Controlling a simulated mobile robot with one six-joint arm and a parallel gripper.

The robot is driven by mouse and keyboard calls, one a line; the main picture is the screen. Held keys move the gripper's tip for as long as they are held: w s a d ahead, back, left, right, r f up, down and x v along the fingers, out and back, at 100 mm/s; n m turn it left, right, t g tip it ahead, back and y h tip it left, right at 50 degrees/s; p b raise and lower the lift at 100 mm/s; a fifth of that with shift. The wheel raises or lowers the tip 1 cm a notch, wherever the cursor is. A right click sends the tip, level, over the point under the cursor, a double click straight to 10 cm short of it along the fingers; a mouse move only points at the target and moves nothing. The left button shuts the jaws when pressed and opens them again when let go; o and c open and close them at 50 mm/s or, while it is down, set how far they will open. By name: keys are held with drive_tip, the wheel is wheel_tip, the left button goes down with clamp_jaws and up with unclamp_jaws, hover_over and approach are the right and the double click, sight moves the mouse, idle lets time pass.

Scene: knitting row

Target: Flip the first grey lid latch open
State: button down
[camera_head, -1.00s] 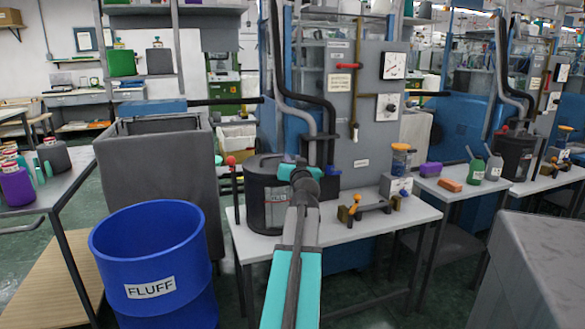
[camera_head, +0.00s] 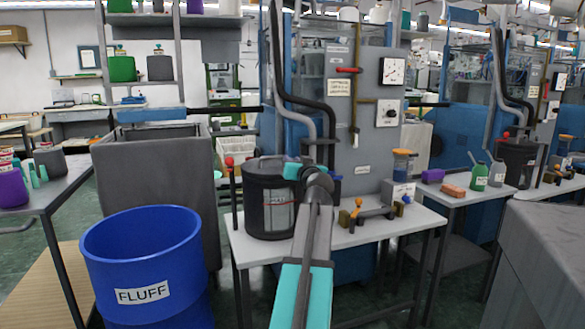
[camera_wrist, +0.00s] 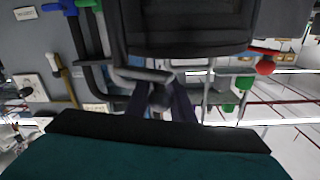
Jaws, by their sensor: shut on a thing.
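A black canister (camera_head: 262,212) with a clear window stands on the white table, and its dark lid (camera_wrist: 185,48) fills the top of the wrist view. A grey latch (camera_wrist: 143,73) shows at the lid's edge in the wrist view. My gripper (camera_wrist: 161,98) has its two dark fingers on either side of the latch's grey end, shut on it. In the head view my gripper (camera_head: 303,170) is at the canister's upper right, with my arm in front. The latch cannot be made out there.
Dark hoses (camera_head: 330,120) rise behind the canister beside a grey panel (camera_head: 365,150). A bracket with orange knobs (camera_head: 362,214) sits right on the table. A blue fluff bin (camera_head: 140,250) stands at left, and a grey block (camera_head: 545,240) at right front.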

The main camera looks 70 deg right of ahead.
drive_tip(key=shift+s+a+f+n+t+y+b, duration=0.15)
drive_tip(key=shift+n+t+y+b, duration=0.25)
drive_tip(key=shift+b, duration=0.6)
drive_tip(key=shift+s+f+n+t+y+b, duration=0.1)
drive_tip(key=shift+n+t+y+b, duration=0.3)
drive_tip(key=shift+b, duration=0.55)
drive_tip(key=shift+a+r+t+b, duration=0.15)
drive_tip(key=shift+a+t+b, duration=0.05)
drive_tip(key=shift+t+b, duration=0.15)
drive_tip(key=c, duration=1.5)
unclamp_jaws()
drive_tip(key=shift+c, duration=0.2)
drive_tip(key=shift+r, duration=0.1)
drive_tip(key=p+v, duration=0.3)
drive_tip(key=v, duration=1)
drive_tip(key=shift+s+a, duration=0.2)
drive_tip(key=shift+s, duration=0.1)
drive_tip(key=shift+r, duration=0.15)
